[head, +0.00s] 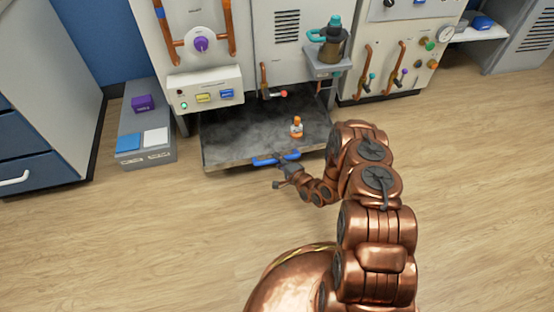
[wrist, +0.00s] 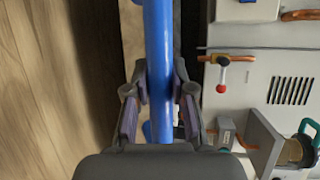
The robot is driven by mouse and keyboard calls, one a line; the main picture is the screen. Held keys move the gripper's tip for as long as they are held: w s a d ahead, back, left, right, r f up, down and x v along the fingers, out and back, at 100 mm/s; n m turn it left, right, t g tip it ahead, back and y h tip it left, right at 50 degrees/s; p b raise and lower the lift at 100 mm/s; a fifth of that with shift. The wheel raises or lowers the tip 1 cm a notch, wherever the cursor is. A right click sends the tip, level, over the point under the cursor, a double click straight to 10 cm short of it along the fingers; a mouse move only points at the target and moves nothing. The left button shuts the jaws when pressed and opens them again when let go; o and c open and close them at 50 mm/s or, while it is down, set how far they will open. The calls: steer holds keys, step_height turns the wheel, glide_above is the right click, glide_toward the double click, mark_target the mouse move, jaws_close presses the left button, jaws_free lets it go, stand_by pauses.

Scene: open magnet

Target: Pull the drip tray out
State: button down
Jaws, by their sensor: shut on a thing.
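The drip tray (head: 225,140) is a wide, dark, flat tray low at the foot of the middle machine. It sticks out in front of the machine just above the floor. A blue bar handle (head: 262,161) is on its front edge. My gripper (head: 284,162) is shut on this handle, right of its middle in the head view. In the wrist view the blue handle (wrist: 158,30) runs between the two fingers of my gripper (wrist: 160,88). A small orange and white bottle (head: 296,128) stands upright on the tray's right part.
A grey low cabinet (head: 146,115) with blue, white and purple items stands left of the tray. A shelf (head: 328,64) with a dark, teal-topped jug (head: 333,42) juts out above the tray's right side. Wooden floor (head: 150,230) in front is clear.

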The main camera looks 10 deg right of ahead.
steer(key=shift+a, duration=0.1)
steer(key=c, duration=1)
jaws_free()
steer(key=v, duration=1.2)
